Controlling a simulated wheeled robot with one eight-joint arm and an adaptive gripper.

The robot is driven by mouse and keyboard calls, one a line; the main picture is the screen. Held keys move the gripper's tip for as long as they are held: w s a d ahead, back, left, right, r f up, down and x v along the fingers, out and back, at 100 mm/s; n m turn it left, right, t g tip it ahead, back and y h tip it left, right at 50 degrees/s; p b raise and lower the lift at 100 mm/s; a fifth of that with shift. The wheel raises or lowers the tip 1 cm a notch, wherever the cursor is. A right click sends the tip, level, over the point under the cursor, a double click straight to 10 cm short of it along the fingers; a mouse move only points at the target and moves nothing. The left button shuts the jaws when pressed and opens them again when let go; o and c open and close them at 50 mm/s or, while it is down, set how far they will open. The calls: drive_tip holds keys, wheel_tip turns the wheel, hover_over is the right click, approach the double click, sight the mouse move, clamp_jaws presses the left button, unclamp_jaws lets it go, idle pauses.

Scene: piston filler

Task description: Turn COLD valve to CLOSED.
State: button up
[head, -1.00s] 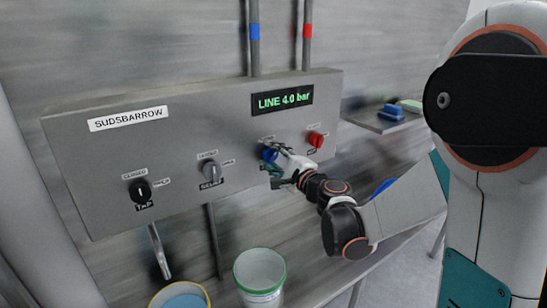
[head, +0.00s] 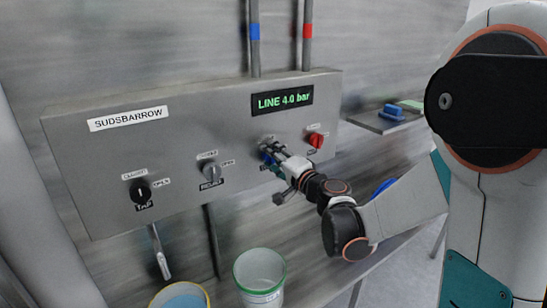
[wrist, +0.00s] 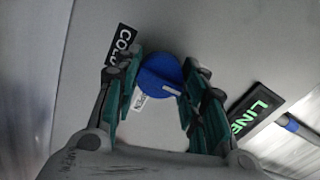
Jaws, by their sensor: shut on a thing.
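The COLD valve is a round blue knob (wrist: 158,72) with a pale pointer mark, beside a black COLD label (wrist: 123,43). In the head view the blue knob (head: 267,157) is mostly hidden behind my gripper (head: 273,151). In the wrist view the teal-padded fingers of my gripper (wrist: 163,68) lie on both sides of the knob, shut on it. A small white label (wrist: 138,102) sits by the knob's edge, partly behind a finger; its word is hard to read.
The grey panel (head: 90,185) also carries a red knob (head: 315,140) close on the right, a grey knob (head: 210,170) and a black TAP knob (head: 140,190) on the left. The display (head: 282,100) reads LINE 4.0 bar. A white bucket (head: 260,290) stands below.

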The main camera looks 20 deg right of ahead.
idle(0.4)
drive_tip(key=o, duration=1.1)
drive_tip(key=shift+c, duration=0.2)
drive_tip(key=shift+s, duration=0.1)
drive_tip(key=v, duration=1.2)
drive_tip(key=shift+a, duration=0.1)
